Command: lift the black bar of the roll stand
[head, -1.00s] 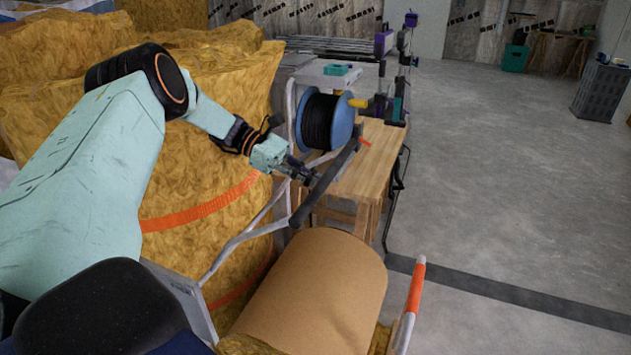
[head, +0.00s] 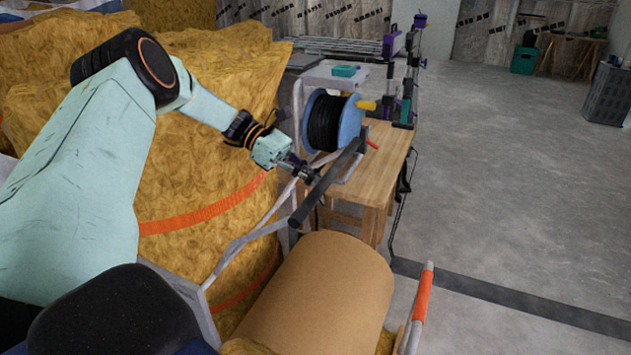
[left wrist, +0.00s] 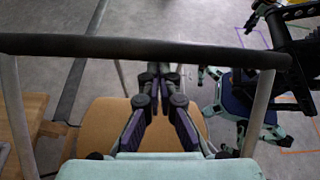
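The black bar (head: 328,185) of the roll stand slopes in the head view from lower left to upper right, on a grey tube frame (head: 245,238). In the left wrist view the bar (left wrist: 150,47) crosses the whole upper part, with a grey tube going down near each end. My left gripper (head: 311,176) is right at the bar's middle. In the left wrist view its fingertips (left wrist: 160,70) are close together, just below the bar in the picture. The bar runs across the fingers, not between them. Whether they touch is unclear. My right gripper is not visible.
A large brown roll (head: 318,292) lies below the bar. A blue cable reel (head: 348,124) and a wooden table (head: 380,170) stand behind it. Yellow insulation (head: 190,160) crowds the left. An orange-and-white post end (head: 424,292) sticks up at right. Grey floor (head: 500,170) lies open beyond.

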